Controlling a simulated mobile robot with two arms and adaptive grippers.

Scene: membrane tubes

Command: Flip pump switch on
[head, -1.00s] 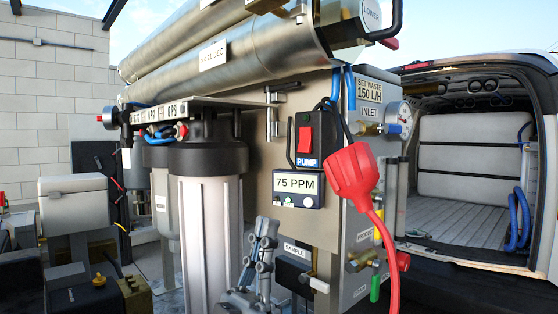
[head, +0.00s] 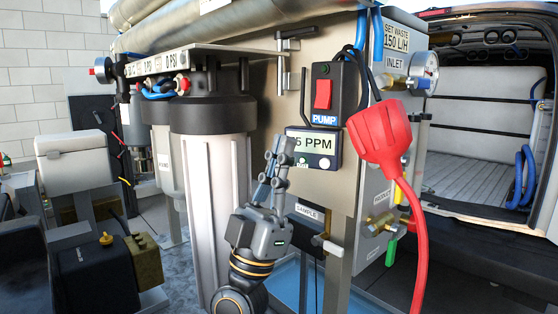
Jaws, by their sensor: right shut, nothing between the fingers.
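The pump switch (head: 323,95) is a red rocker on a dark box labelled PUMP, fixed to the upright panel of the membrane unit. A small green lamp sits above it on the box. My right gripper (head: 284,146) is shut and empty, pointing up, below and left of the switch. It appears in front of the left edge of the PPM display (head: 325,143) and hides its first digit. A gap shows between the fingertips and the switch. My left gripper is not in view.
A large red plug (head: 378,130) with a red cable hangs right of the switch box. A white filter housing (head: 208,180) stands left of my right gripper. A pressure gauge (head: 424,70) and brass valves are at the right. An open van is behind.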

